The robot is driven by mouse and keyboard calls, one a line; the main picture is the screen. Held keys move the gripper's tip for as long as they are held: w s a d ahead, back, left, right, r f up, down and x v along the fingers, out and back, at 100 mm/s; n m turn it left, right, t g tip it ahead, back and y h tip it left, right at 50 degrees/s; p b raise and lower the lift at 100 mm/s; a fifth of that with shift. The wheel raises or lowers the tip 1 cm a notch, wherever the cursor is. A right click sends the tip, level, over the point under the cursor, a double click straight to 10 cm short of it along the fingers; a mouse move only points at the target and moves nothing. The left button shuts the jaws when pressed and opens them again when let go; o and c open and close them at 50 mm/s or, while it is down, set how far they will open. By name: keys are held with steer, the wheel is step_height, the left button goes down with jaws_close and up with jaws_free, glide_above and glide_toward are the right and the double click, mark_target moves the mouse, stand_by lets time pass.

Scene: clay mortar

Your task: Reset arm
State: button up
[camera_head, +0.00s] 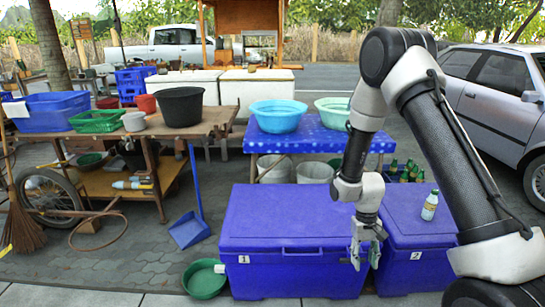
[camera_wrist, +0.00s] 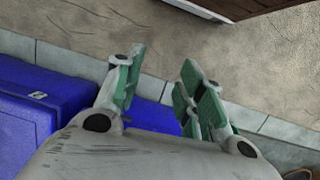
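My arm reaches in from the right in the head view. My gripper (camera_head: 366,256) points down in front of the blue cooler box labelled 1 (camera_head: 285,275), near its right front edge. In the wrist view my gripper (camera_wrist: 162,85) shows two fingers with green pads, spread apart with nothing between them. Blue box surfaces (camera_wrist: 40,95) lie behind and below the fingers there. The gripper seems to hang clear of the box, but I cannot tell the exact gap.
A second blue cooler box (camera_head: 410,240) stands on the right with a small bottle (camera_head: 430,205) on its lid. A green basin (camera_head: 204,281) and a blue dustpan (camera_head: 189,231) are at the left. Behind is a table with two basins (camera_head: 278,116). A parked car (camera_head: 495,95) stands at the right.

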steer(key=s+d+r+t, duration=0.2)
steer(key=s+r, duration=0.4)
steer(key=r, duration=0.7)
steer(key=s+d+r+t, duration=0.2)
steer(key=s+r, duration=0.5)
steer(key=r, duration=0.6)
steer(key=s+d+r+t, duration=0.3)
steer(key=s+r, duration=0.3)
steer(key=r, duration=0.8)
steer(key=shift+s+d+y, duration=0.25)
steer(key=shift+s+y, duration=0.05)
steer(key=shift+c, duration=0.5)
